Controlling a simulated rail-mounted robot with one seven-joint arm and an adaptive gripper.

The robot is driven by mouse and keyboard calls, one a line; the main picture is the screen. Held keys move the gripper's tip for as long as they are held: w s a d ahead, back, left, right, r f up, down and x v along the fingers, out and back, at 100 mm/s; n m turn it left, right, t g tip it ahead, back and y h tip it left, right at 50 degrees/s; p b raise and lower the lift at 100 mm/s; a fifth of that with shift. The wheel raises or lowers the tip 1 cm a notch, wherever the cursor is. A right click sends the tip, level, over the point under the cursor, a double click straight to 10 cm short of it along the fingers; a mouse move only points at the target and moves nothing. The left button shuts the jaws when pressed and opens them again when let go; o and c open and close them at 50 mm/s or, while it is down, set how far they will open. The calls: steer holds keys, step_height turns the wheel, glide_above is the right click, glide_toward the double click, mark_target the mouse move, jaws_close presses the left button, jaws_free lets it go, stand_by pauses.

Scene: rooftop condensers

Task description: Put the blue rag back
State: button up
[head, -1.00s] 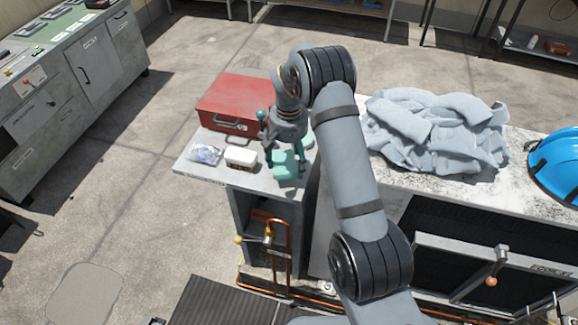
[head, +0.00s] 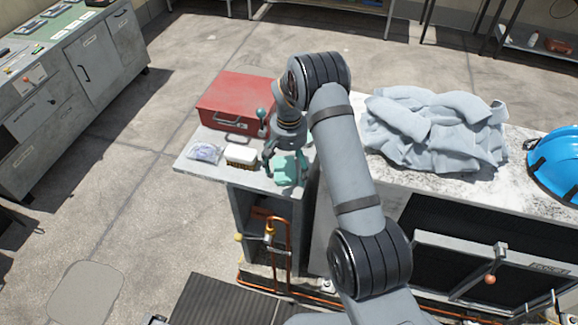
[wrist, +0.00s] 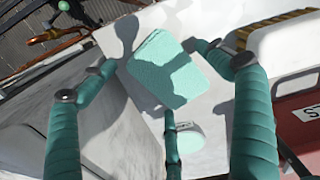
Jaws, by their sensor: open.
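A folded blue-green rag (head: 288,170) lies near the front edge of the grey counter top (head: 205,170). In the wrist view the rag (wrist: 165,68) is a flat, rounded square partly in shadow. My gripper (head: 285,165) is over the rag, pointing down. In the wrist view its teal fingers (wrist: 160,75) are spread apart around the rag, with one finger tip by the rag's lower edge. Nothing is held. A pale mint round spot (wrist: 187,138) shows on the surface beside the rag, partly behind that finger.
A red metal case (head: 238,100) stands behind. A white-topped brush (head: 242,155) and a clear bag (head: 206,153) lie left of my gripper. A crumpled grey cloth (head: 435,130) and a blue helmet (head: 555,165) lie on the right counter. Copper pipes (head: 285,240) run below.

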mark_target(289, 168)
steer(key=shift+r, duration=0.4)
step_height(289, 168, up, 12)
steer(key=b, duration=0.1)
steer(key=shift+f, duration=0.2)
step_height(289, 168, down, 13)
steer(key=shift+f, duration=0.15)
steer(key=shift+r, duration=2.25)
